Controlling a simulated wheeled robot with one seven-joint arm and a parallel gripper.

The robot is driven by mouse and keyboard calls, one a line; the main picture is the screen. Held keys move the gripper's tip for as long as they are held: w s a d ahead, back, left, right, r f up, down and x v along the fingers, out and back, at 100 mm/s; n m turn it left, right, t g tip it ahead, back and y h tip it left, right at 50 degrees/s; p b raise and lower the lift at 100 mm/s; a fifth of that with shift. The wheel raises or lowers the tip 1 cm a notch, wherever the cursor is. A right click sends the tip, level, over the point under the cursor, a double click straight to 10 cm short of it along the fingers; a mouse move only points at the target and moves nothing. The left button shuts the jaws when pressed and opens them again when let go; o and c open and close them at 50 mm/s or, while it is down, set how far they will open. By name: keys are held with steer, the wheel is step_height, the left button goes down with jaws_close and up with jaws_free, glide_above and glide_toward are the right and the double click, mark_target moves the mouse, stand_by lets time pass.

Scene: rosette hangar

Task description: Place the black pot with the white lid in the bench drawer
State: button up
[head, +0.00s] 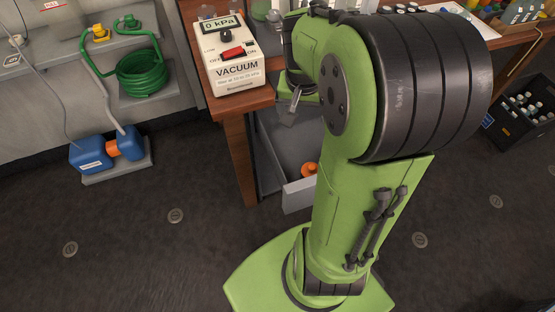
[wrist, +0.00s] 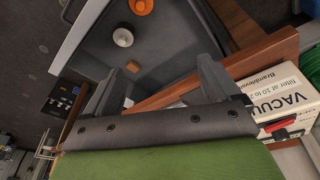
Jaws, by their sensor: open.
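The bench drawer (wrist: 182,45) is pulled open; its grey front (head: 299,194) also shows in the head view. Inside it, in the wrist view, is a small round thing with a white top (wrist: 123,37). It looks like the lidded pot, but its dark side is hard to make out. My gripper (wrist: 158,76) is open, with nothing visible between its fingers. It is over the drawer, apart from the white-topped thing. In the head view my arm hides much of the drawer and the gripper.
An orange thing (wrist: 141,5) and a small brown block (wrist: 133,66) are also in the drawer. The vacuum box (head: 234,65) stands on the wooden bench (head: 232,112) beside the arm. A black crate of bottles (head: 525,112) is at the right.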

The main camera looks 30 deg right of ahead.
steer(key=s+a+r+n+t+y, duration=0.1)
steer(key=s+a+r+n+t, duration=0.1)
steer(key=s+a, duration=0.4)
steer(key=s+a+r+n+t+y, duration=0.1)
steer(key=s+a+r+n, duration=0.3)
steer(key=a, duration=0.5)
steer(key=s+n+t, duration=0.1)
steer(key=s+n, duration=0.1)
steer(key=shift+r+n, duration=0.25)
steer(key=shift+n, duration=0.05)
